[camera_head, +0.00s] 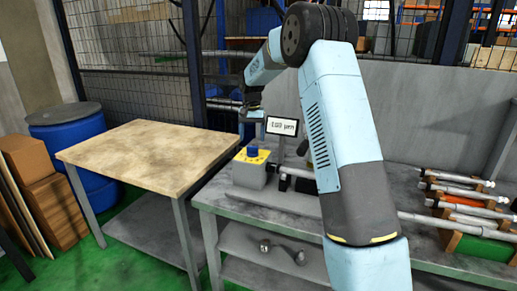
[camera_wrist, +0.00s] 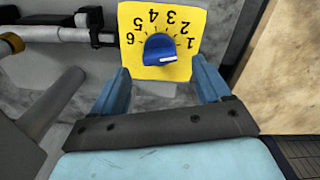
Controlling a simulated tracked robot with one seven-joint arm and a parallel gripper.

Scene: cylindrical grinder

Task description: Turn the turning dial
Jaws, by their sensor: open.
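The turning dial is a blue knob (camera_wrist: 160,48) with a pale mark on its lower side. It sits on a yellow plate (camera_wrist: 133,62) numbered 1 to 6, upside down in the wrist view. In the head view, the knob (camera_head: 252,150) and yellow plate (camera_head: 242,157) top a grey box (camera_head: 247,175) at the workbench's left end. My gripper (camera_wrist: 161,76) is open and empty. Its two blue fingers appear on either side below the knob, with no visible contact. In the head view, my gripper (camera_head: 252,130) is just above the dial, and its fingers are partly unclear.
A small display (camera_head: 282,127) stands behind and right of the dial. A horizontal shaft (camera_head: 297,172) lies right of the box. A wooden-topped table (camera_head: 140,155) is left. Metal rods (camera_head: 455,189) rest on coloured holders at the right of the workbench (camera_head: 225,200).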

